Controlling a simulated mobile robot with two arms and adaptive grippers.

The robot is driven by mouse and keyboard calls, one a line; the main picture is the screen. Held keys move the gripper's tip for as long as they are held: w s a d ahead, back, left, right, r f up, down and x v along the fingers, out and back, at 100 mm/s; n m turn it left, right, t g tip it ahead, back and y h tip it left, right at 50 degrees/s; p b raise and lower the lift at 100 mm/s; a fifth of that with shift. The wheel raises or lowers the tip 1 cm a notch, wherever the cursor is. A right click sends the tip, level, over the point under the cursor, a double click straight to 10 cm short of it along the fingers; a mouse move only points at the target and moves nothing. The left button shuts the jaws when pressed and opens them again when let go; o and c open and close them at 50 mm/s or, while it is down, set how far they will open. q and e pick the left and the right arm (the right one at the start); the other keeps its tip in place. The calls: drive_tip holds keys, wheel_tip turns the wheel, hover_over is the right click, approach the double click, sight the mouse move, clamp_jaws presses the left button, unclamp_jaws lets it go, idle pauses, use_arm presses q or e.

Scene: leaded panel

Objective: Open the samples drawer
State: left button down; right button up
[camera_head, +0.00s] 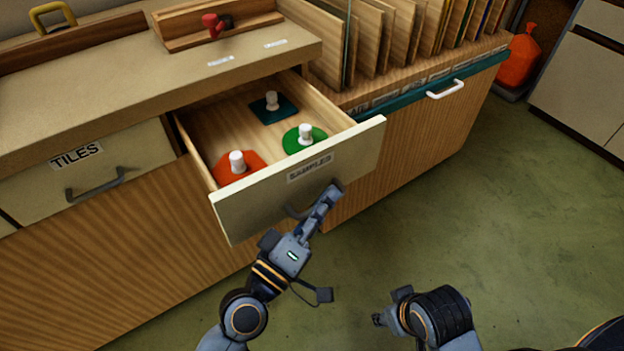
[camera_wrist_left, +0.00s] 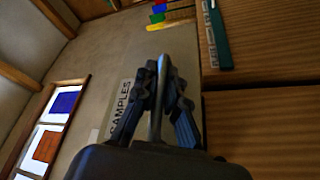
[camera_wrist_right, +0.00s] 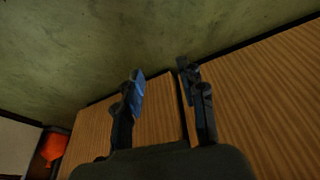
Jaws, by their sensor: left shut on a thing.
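The samples drawer (camera_head: 255,203) is pulled well out from the bench, its pale front labelled SAMPLES. Inside lie an orange piece (camera_head: 224,173), a green piece (camera_head: 318,133) and a dark teal piece (camera_head: 284,112), each with a white knob. My left gripper (camera_head: 326,197) is at the drawer front, shut on the grey drawer handle (camera_wrist_left: 157,100), which runs between its fingers in the left wrist view. The gripper hides part of the handle in the head view. My right gripper (camera_head: 385,319) is apart from the drawer; its fingers are open and empty in the right wrist view (camera_wrist_right: 163,85).
The tiles drawer (camera_head: 85,170) at left is shut. A rack of upright sheets (camera_head: 385,45) stands at the back above a teal-edged front with a white handle (camera_head: 445,89). An orange bag (camera_head: 518,58) sits far right. The green floor (camera_head: 480,210) at right is clear.

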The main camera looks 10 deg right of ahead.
use_arm(q)
drive_tip(key=shift+s+d, duration=0.15)
drive_tip(key=shift+s, duration=0.25)
use_arm(e)
drive_tip(key=shift+w+f, duration=0.2)
drive_tip(key=shift+f, duration=0.2)
use_arm(q)
drive_tip(key=c, duration=1.7)
unclamp_jaws()
drive_tip(key=v, duration=1.2)
